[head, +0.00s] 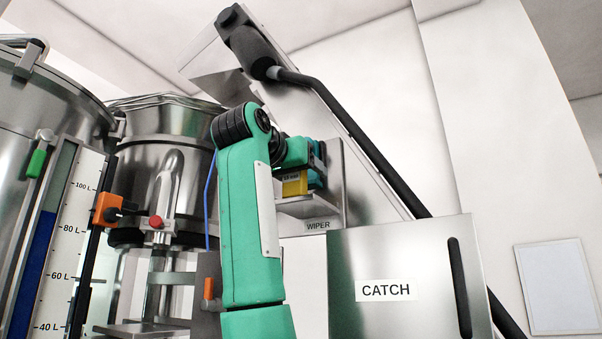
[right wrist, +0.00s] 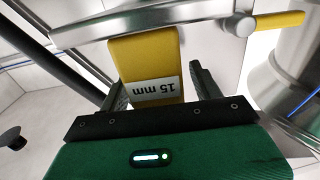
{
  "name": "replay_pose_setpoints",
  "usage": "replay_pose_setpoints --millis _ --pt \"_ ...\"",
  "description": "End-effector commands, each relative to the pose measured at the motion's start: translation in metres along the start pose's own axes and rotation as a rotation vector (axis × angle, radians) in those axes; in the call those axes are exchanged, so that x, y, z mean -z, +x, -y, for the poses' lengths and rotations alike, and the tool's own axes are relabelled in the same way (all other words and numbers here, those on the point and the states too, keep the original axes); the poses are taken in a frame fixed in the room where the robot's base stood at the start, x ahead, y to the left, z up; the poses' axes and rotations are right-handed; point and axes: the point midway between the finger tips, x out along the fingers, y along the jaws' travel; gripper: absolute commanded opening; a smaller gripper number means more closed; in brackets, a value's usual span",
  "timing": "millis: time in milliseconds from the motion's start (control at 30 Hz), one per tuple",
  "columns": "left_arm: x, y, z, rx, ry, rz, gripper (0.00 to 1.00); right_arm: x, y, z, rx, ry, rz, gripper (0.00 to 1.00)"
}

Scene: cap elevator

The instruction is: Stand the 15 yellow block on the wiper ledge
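The yellow block (head: 295,186), labelled 15 mm, is at the wiper ledge (head: 312,208) in the head view, partly hidden by my right gripper. In the right wrist view the yellow block (right wrist: 145,58) lies between the two dark fingers, its far end at the steel ledge edge (right wrist: 90,30). My right gripper (right wrist: 160,85) straddles it. A gap shows between the block and the right-hand finger; the left-hand finger is very near or touching. Whether the block's full base rests on the ledge is hidden. My left gripper is not in view.
A steel box marked CATCH (head: 400,285) stands in front at the right. A black pipe (head: 350,130) slants down behind the ledge. Steel tanks (head: 50,110) and a litre scale (head: 75,220) stand at the left. A yellow rod (right wrist: 280,20) is near the ledge in the wrist view.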

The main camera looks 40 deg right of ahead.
Motion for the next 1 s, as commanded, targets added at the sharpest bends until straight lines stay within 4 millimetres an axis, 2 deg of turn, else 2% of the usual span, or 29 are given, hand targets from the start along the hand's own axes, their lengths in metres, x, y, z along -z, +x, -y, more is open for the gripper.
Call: replay_pose_setpoints --millis 233,1000 --pt "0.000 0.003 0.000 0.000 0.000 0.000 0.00 -0.001 -0.004 0.000 0.001 0.000 0.000 0.65" --pt "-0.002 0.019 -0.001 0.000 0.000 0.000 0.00 -0.001 -0.051 0.000 0.001 0.000 -0.001 0.65"
